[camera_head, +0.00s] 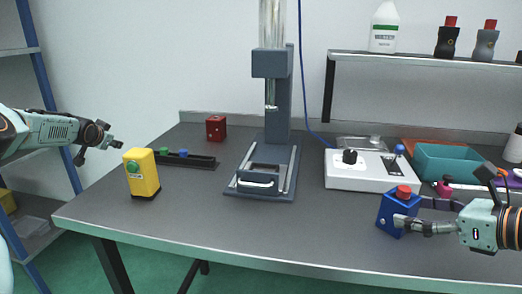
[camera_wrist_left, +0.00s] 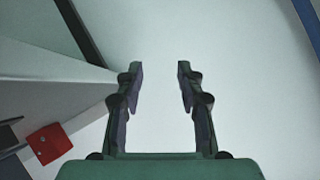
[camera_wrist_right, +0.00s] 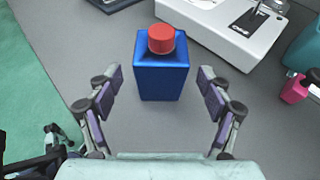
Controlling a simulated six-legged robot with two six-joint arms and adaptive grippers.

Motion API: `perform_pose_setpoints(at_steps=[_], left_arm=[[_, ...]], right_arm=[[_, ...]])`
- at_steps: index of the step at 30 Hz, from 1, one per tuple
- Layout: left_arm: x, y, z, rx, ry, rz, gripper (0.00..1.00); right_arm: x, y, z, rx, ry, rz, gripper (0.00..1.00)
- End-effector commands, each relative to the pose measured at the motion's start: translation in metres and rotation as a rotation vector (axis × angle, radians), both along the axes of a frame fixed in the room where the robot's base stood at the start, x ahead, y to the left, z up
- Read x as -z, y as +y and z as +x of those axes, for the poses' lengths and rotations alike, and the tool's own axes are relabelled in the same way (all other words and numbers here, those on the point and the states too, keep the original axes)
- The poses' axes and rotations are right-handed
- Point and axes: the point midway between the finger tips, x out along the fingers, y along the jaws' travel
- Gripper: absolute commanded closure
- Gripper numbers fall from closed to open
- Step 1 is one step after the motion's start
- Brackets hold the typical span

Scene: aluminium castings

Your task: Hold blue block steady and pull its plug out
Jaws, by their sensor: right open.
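The blue block (camera_head: 389,214) stands upright near the table's front right. Its red plug (camera_head: 404,191) sits in its top. In the right wrist view the blue block (camera_wrist_right: 162,80) with the red plug (camera_wrist_right: 161,38) is ahead of my right gripper (camera_wrist_right: 160,75), roughly between the fingertips, with a gap on each side. My right gripper (camera_head: 408,222) is open beside the block in the head view. My left gripper (camera_head: 99,148) is raised off the table's left side, far from the block. In the left wrist view its fingers (camera_wrist_left: 159,68) are apart with nothing between them.
A yellow block (camera_head: 143,175) with a green plug stands at the table's left. A dark rack (camera_head: 190,160), a red block (camera_head: 216,128) and a press (camera_head: 261,182) are behind. A white control box (camera_head: 365,178) and teal bin (camera_head: 450,164) lie behind the blue block. The front middle is clear.

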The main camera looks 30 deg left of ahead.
Motion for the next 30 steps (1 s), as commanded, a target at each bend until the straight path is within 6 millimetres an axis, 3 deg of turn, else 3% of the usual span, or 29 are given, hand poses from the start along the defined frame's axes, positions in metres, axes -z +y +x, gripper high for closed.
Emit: perform_pose_setpoints(at_steps=[3,8,15,21,30], left_arm=[[-0.03,-0.034,0.024,0.102,0.153,0.047,0.62],[-0.068,-0.085,0.043,0.265,0.367,0.106,0.62],[-0.119,-0.192,0.057,0.592,0.634,0.16,0.62],[-0.135,-0.291,0.066,0.867,0.715,0.143,0.62],[-0.131,-0.441,0.074,1.203,0.669,0.029,0.62]], right_arm=[[0.0,0.0,0.0,0.0,0.0,0.0,0.21],[0.0,0.0,0.0,0.0,0.0,0.0,0.21],[0.0,0.0,0.0,0.0,0.0,0.0,0.21],[0.0,0.0,0.0,0.0,0.0,0.0,0.21],[0.0,0.0,0.0,0.0,0.0,0.0,0.21]])
